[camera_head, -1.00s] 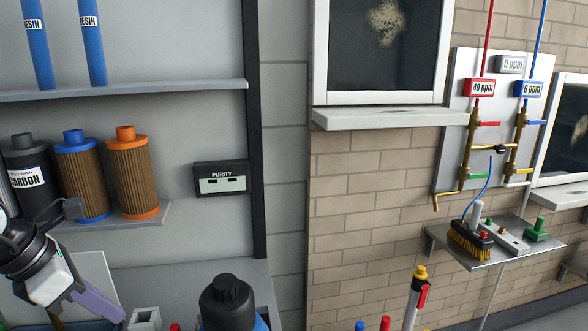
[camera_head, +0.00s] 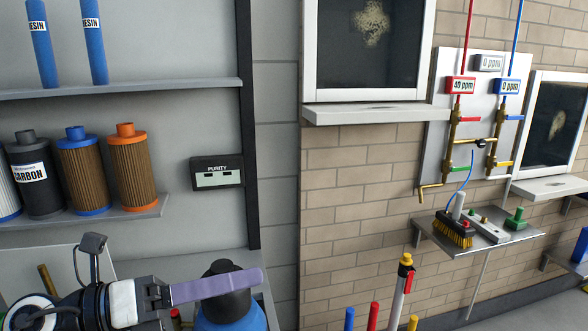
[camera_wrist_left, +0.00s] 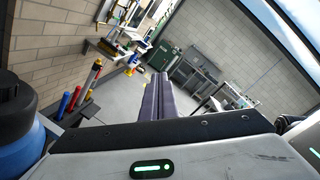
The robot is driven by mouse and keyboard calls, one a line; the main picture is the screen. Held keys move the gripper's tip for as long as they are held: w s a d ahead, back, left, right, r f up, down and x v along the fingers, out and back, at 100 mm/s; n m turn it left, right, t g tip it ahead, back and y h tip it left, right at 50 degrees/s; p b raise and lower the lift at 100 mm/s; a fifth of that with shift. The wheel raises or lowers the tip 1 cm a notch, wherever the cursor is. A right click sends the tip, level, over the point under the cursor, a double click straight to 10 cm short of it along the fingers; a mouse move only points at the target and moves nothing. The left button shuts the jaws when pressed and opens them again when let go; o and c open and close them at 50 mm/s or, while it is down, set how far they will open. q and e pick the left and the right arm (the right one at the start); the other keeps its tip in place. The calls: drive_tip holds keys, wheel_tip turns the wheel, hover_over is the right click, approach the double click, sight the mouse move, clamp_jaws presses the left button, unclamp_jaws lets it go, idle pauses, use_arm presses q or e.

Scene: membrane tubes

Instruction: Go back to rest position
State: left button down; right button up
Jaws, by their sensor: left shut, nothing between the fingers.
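My left gripper (camera_head: 258,278) comes in from the lower left of the head view. Its purple fingers lie together, point right and hold nothing. They pass in front of a blue bottle with a black cap (camera_head: 228,312), hiding part of it. In the left wrist view the shut fingers (camera_wrist_left: 157,82) point out over the open floor, and the blue bottle (camera_wrist_left: 12,130) stands at the left edge. My right gripper is not in view.
A shelf (camera_head: 130,207) holds several filter cartridges at the left. A purity meter (camera_head: 217,172) hangs on the wall. A small metal shelf (camera_head: 470,258) with a brush (camera_head: 455,230) juts out at the right. Upright coloured tubes (camera_head: 373,316) stand at the bottom. The left wrist view shows open floor (camera_wrist_left: 118,108).

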use_arm(q)
drive_tip(key=w+a+n+t+y, duration=0.2)
drive_tip(key=a+n+t+y, duration=0.4)
drive_tip(key=n, duration=0.5)
drive_tip(key=w+a+n+t+y, duration=0.3)
drive_tip(key=n+t, duration=0.4)
drive_tip(key=n, duration=0.5)
drive_tip(key=s+a+f+n+g+y, duration=0.25)
drive_tip(key=a+f+n+y, duration=0.2)
drive_tip(key=f, duration=0.35)
drive_tip(key=s+a+f+n+g+y, duration=0.2)
drive_tip(key=a+f+n+g+y, duration=0.15)
drive_tip(key=f+n, duration=0.35)
drive_tip(key=s+d+f+n+g, duration=0.15)
drive_tip(key=s+f+g, duration=0.35)
drive_tip(key=s+f, duration=0.5)
drive_tip(key=s+d+f+n+g, duration=0.1)
drive_tip(key=s+f+n+g, duration=0.2)
drive_tip(key=s+f+g, duration=0.65)
drive_tip(key=w+d+f+t+h+b, duration=0.1)
drive_tip(key=d+f+t+b, duration=0.2)
drive_tip(key=f, duration=0.5)
drive_tip(key=w+d+f+t+h+b, duration=0.1)
drive_tip(key=d+f+t+h+b, duration=0.1)
drive_tip(key=f+t+b, duration=0.4)
wheel_tip(320, 180, down, 4)
drive_tip(key=shift+d+r+m, duration=0.2)
drive_tip(key=shift+d+m, duration=0.1)
drive_tip(key=shift+d, duration=0.5)
